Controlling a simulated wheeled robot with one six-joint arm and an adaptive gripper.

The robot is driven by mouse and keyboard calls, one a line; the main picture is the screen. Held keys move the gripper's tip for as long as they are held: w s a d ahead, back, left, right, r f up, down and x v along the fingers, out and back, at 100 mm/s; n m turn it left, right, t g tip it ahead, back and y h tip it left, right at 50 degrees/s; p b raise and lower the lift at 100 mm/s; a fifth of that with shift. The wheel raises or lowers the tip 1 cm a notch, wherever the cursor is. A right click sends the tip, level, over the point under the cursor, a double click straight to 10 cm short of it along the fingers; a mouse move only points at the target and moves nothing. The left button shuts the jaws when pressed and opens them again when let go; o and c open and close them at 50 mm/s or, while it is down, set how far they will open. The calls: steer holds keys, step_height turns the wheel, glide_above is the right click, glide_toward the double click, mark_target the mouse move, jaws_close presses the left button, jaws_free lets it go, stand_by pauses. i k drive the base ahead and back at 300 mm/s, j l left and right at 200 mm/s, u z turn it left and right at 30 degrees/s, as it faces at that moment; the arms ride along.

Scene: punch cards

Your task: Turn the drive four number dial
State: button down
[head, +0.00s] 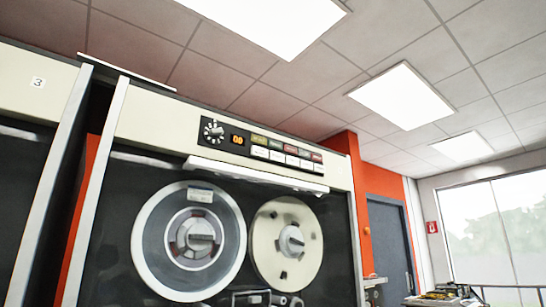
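A tape drive cabinet (140,125) with a cream top panel and a black front fills the middle of the head view. A small round dial (213,130), black and white with marks around it, sits at the left end of its control strip. Right of the dial a small display (238,140) shows orange digits that look like 00. I see no drive number on this cabinet. The neighbouring cabinet (40,105) at the left edge carries a label (38,83) reading 3. My gripper is not in view.
Several coloured and white buttons (290,155) line the strip right of the display. A white ledge (255,174) juts out below it. Two tape reels (145,240) (262,250) are on the cabinet front. An orange wall, a grey door (388,245) and a cluttered table (440,298) are at the right.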

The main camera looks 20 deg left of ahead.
mark_target(213, 134)
steer(key=u, duration=1.4)
